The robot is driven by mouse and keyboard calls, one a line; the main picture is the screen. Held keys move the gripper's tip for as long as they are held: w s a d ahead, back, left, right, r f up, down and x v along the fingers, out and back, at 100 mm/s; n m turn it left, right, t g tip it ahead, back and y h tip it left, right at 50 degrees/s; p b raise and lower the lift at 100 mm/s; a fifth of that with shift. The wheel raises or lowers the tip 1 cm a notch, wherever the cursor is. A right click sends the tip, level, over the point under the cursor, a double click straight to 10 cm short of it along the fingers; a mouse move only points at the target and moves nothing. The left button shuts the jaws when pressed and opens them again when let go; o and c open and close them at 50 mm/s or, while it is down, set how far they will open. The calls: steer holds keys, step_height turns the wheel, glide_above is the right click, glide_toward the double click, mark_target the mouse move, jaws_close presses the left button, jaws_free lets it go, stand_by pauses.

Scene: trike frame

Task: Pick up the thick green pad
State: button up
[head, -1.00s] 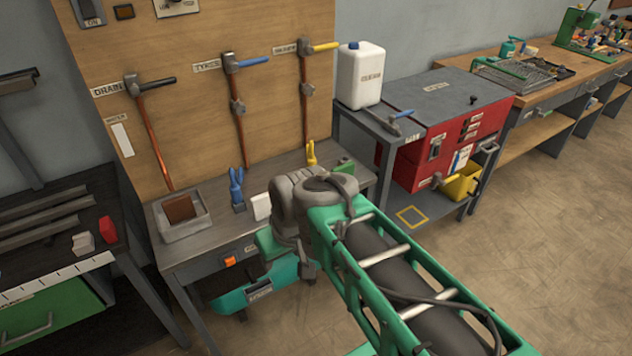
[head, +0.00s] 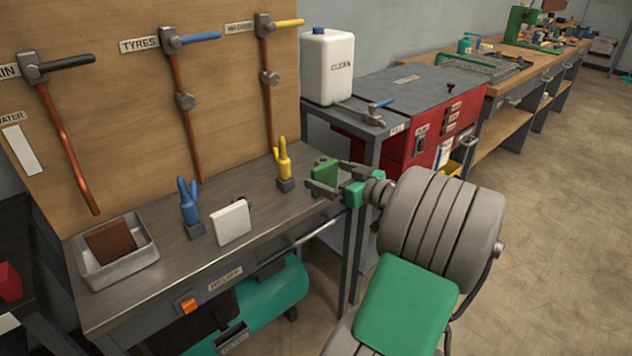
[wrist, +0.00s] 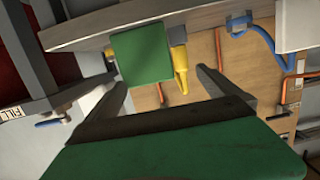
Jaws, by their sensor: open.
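The thick green pad (head: 325,171) stands at the right end of the workbench, beside the yellow nozzle. In the wrist view the pad (wrist: 142,52) shows as a green square just beyond my fingertips, nearer the left finger. My gripper (head: 328,179) is open and reaches the bench's right end from the right. In the head view its fingers lie close to the pad and partly cover its lower part. The wrist view shows the gripper (wrist: 160,80) with its fingers wide apart and nothing held. I cannot tell whether a finger touches the pad.
The yellow nozzle (head: 283,164) stands left of the pad, then a white block (head: 231,222), a blue nozzle (head: 190,208) and a metal tray (head: 147,256) with a brown block. A white jug (head: 327,66) stands on the shelf behind. A bench-front rail (head: 318,229) runs below.

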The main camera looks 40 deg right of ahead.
steer(key=shift+d+f, duration=0.1)
steer(key=shift+d, duration=0.4)
steer(key=shift+w+d+t+h, duration=0.15)
steer(key=shift+t+h, duration=0.15)
steer(key=w, duration=0.5)
steer(key=w+f, duration=0.1)
steer(key=w, duration=0.1)
steer(key=shift+w+d, duration=0.15)
steer(key=shift+c, duration=0.2)
steer(key=c, duration=1.3)
steer(key=shift+r, duration=0.15)
